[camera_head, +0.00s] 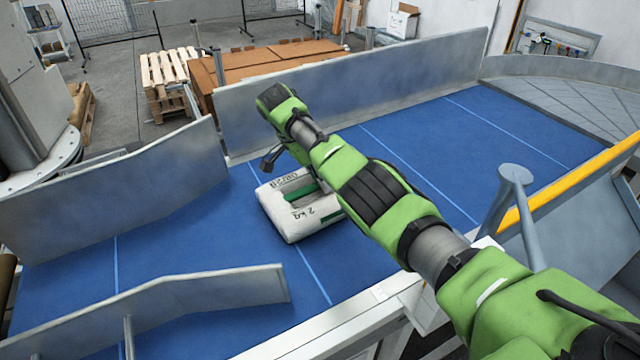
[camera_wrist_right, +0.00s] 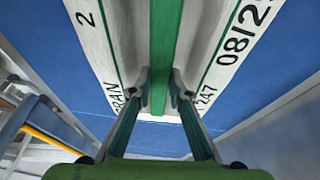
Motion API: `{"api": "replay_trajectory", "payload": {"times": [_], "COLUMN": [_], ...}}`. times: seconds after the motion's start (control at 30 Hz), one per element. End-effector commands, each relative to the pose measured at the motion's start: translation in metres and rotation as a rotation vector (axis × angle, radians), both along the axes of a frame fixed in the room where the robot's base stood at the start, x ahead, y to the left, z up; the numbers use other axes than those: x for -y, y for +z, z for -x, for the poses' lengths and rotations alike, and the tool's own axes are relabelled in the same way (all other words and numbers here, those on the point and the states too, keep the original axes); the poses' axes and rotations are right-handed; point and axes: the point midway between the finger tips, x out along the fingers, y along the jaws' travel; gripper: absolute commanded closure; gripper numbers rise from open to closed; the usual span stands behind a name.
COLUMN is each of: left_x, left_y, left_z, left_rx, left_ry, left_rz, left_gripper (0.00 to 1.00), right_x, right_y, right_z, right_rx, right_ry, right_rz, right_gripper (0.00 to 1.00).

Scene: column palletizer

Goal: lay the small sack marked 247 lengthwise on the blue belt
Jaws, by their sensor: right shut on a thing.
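The small sack (camera_head: 296,220) is white with a green stripe and black print, including "2 kg". It is on or just above the blue belt (camera_head: 190,235), near the middle; contact with the belt is hard to tell. In the right wrist view the sack (camera_wrist_right: 222,40) fills the top, with "247" readable beside the stripe. My right gripper (camera_wrist_right: 160,98) is shut on the sack, its fingers pinching at the green stripe. In the head view my right arm hides the gripper's tips and part of the sack. My left gripper is not in view.
Grey metal guide walls (camera_head: 350,85) run along the far side, and a shorter guide (camera_head: 180,300) stands at the near left. A yellow rail (camera_head: 570,185) and a grey post (camera_head: 515,200) stand at the right. Belt to the right of the sack is clear.

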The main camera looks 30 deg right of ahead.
Motion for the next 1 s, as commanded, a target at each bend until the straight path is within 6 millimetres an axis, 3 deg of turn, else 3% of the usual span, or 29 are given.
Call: {"api": "replay_trajectory", "payload": {"times": [0.17,0.47,0.5,0.57,0.8,1.0], "left_x": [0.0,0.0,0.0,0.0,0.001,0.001], "left_y": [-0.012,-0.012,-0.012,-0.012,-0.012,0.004], "left_z": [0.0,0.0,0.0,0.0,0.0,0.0], "left_rx": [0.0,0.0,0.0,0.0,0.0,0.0], "left_ry": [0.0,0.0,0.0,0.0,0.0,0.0], "left_rz": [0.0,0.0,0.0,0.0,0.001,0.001], "left_gripper": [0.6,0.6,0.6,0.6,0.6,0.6], "right_x": [0.001,0.001,0.001,0.001,0.0,0.0], "right_y": [-0.003,-0.001,-0.002,-0.002,0.0,0.017], "right_z": [0.001,0.001,0.001,0.001,0.0,0.0], "right_rx": [-0.002,-0.002,-0.002,-0.001,0.002,0.003], "right_ry": [-0.055,-0.07,-0.07,-0.07,-0.067,-0.065], "right_rz": [0.002,0.002,0.002,0.001,0.001,0.0], "right_gripper": [1.0,1.0,0.8,0.64,0.63,0.63]}}
